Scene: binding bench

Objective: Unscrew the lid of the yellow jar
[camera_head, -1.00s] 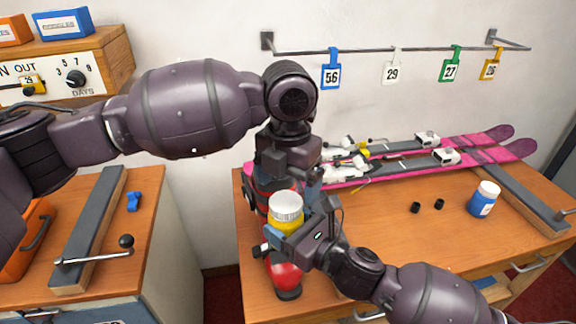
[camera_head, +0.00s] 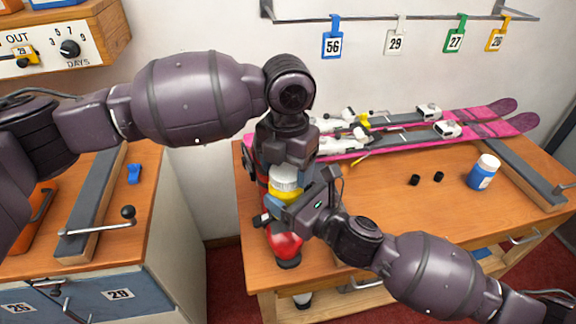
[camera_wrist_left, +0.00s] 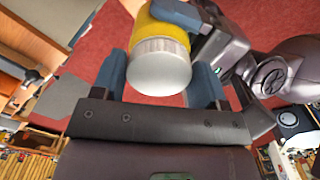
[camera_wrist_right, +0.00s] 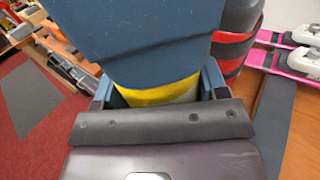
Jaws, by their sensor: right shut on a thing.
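The yellow jar (camera_head: 282,196) with its whitish lid (camera_head: 286,184) is held upright above the left end of the bench. My right gripper (camera_head: 277,208) is shut on the jar's yellow body; the right wrist view shows a strip of the jar (camera_wrist_right: 160,94) between its fingers. My left gripper (camera_head: 288,165) is directly above the jar and points down. In the left wrist view the lid (camera_wrist_left: 160,68) sits between its two blue fingers, which look open around it. Whether they touch the lid is hard to tell. A blue left gripper part hides the lid in the right wrist view.
A red bottle (camera_head: 287,244) stands just below the jar, and a dark red-banded object (camera_wrist_right: 236,40) is close behind. The bench's middle front is clear.

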